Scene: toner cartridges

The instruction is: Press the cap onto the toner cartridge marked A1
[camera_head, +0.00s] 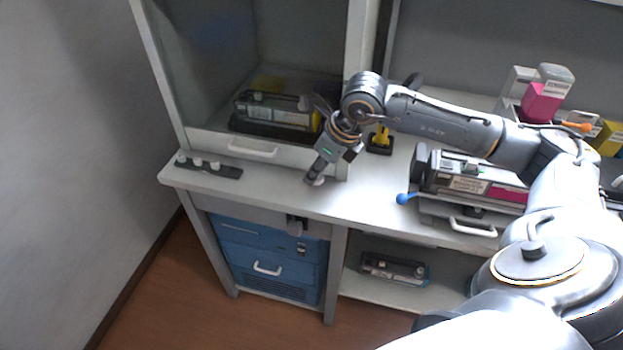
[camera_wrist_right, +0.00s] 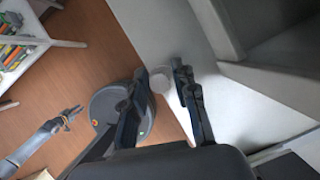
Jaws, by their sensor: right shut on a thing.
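My right gripper (camera_head: 318,174) points down just above the worktop, in front of the glass-fronted cabinet. It is shut on a small white cap (camera_wrist_right: 161,83), seen between the fingertips in the right wrist view. A dark toner cartridge (camera_head: 275,112) with yellow parts lies inside the cabinet, left of the gripper. Another cartridge (camera_head: 395,268) lies on the shelf below the worktop. No A1 marking is readable on either one. A second arm's gripper, apparently my left (camera_wrist_right: 72,115), is small in the right wrist view; its jaw state is unclear.
A dark strip (camera_head: 208,166) with several white caps lies at the worktop's left end. A device with a white handle and blue-knobbed lever (camera_head: 403,198) stands right of the gripper. A pink-and-white bottle (camera_head: 546,98) stands behind. The worktop (camera_head: 365,200) between gripper and device is clear.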

